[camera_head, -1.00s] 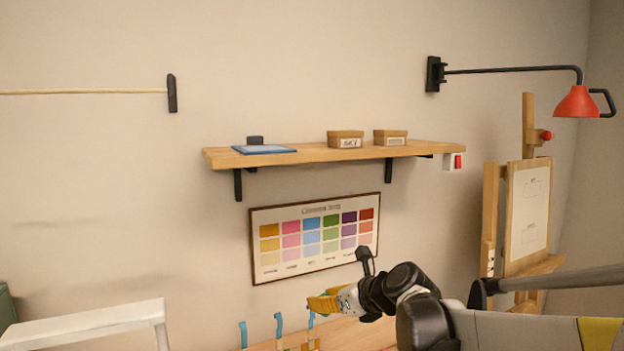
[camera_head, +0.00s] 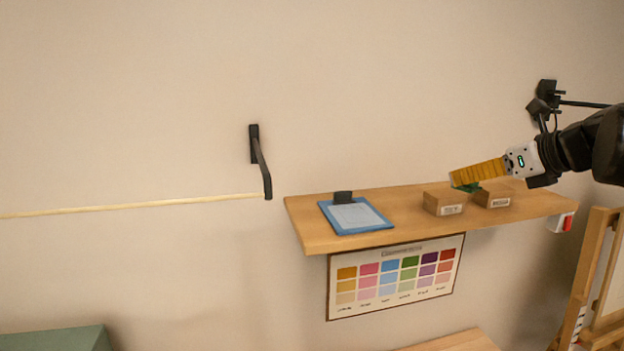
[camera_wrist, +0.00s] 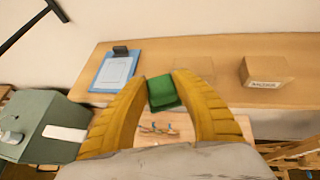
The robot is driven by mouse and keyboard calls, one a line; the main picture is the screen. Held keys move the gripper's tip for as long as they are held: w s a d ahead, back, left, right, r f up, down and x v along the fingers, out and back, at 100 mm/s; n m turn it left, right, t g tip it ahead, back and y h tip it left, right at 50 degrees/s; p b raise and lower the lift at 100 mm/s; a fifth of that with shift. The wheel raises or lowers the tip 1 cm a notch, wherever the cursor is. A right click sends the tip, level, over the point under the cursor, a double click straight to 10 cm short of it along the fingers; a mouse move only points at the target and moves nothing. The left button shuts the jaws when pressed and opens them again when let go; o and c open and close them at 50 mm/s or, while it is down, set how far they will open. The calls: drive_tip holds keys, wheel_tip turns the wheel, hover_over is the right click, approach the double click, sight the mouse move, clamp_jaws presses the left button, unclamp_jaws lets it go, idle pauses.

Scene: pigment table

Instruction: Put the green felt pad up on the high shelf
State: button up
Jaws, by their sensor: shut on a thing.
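The green felt pad (camera_wrist: 163,93) sits between the yellow fingertips of my gripper (camera_wrist: 165,88) in the wrist view, and the fingers are shut on it. In the head view my gripper (camera_head: 460,181) reaches in from the right at the height of the high shelf (camera_head: 300,222), and only a bit of the pad (camera_head: 467,187) shows below the fingertips. The pad appears just above the two boxes in the picture. I cannot tell its exact gap to the shelf top.
A blue clipboard (camera_head: 355,216) lies on the shelf's left part. Two small cardboard boxes, a left one (camera_head: 443,203) and a right one (camera_head: 493,196), stand right of it. The shelf between clipboard and boxes is bare.

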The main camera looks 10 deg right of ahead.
drive_tip(key=shift+a+r, duration=0.1)
drive_tip(key=shift+a, duration=0.05)
drive_tip(key=p, duration=0.2)
hover_over(411, 222)
wheel_tip(411, 222, down, 6)
drive_tip(key=shift+s+f, duration=0.1)
drive_tip(key=shift+s, duration=0.05)
drive_tip(key=f+p, duration=0.1)
drive_tip(key=f, duration=0.3)
drive_tip(key=shift+w+f, duration=0.1)
drive_tip(key=shift+w, duration=0.1)
drive_tip(key=shift+s, duration=0.1)
drive_tip(key=shift+f, duration=0.2)
drive_tip(key=o, duration=0.9)
